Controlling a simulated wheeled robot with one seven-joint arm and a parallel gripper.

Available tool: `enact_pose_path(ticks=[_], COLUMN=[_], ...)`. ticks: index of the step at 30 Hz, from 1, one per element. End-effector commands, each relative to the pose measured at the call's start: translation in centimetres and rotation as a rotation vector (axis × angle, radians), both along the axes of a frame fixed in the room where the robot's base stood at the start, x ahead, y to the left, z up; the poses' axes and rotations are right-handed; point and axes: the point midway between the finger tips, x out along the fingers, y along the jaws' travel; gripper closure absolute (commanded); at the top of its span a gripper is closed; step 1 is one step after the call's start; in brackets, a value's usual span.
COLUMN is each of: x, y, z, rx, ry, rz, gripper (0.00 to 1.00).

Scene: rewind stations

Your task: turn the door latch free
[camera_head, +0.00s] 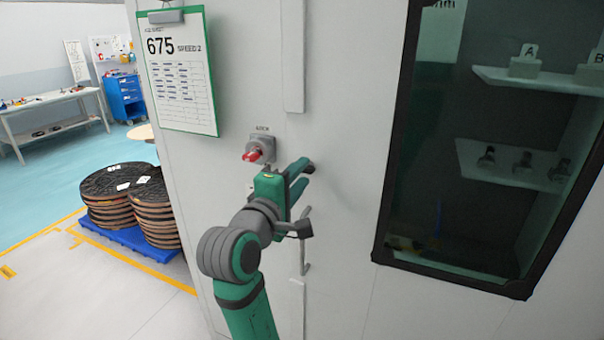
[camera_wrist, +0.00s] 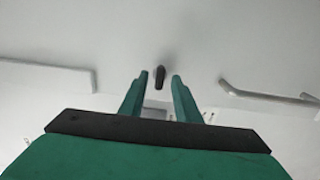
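The door latch looks like a small dark upright tab on the pale door face in the wrist view (camera_wrist: 160,77). In the head view a dark bit of it (camera_head: 310,168) shows at my fingertips, the rest hidden. My gripper (camera_head: 304,171) is open, its two green fingers pointing at the door. In the wrist view my gripper (camera_wrist: 161,76) has one fingertip on each side of the latch, with a gap on both sides. I cannot tell how far the fingertips reach along the latch. It does not appear gripped.
A red switch (camera_head: 253,155) on a grey plate sits left of my gripper. A bar handle (camera_head: 306,245) is below it; it also shows in the wrist view (camera_wrist: 262,97). A clipboard (camera_head: 180,75) hangs upper left. A dark-framed window (camera_head: 395,130) is right.

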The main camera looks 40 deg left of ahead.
Motion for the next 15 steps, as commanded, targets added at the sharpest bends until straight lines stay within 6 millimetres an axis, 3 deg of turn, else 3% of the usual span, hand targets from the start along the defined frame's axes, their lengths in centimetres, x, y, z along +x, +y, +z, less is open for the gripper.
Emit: enact_pose_path(ticks=[5,14,15], x=[1.12,1.27,1.26], y=[0.28,0.31,0.31], z=[0.0,0.01,0.01], rx=[0.0,0.0,0.0], ry=[0.0,-0.001,-0.001], rz=[0.001,0.001,0.001], gripper=[0.7,0.7,0.8])
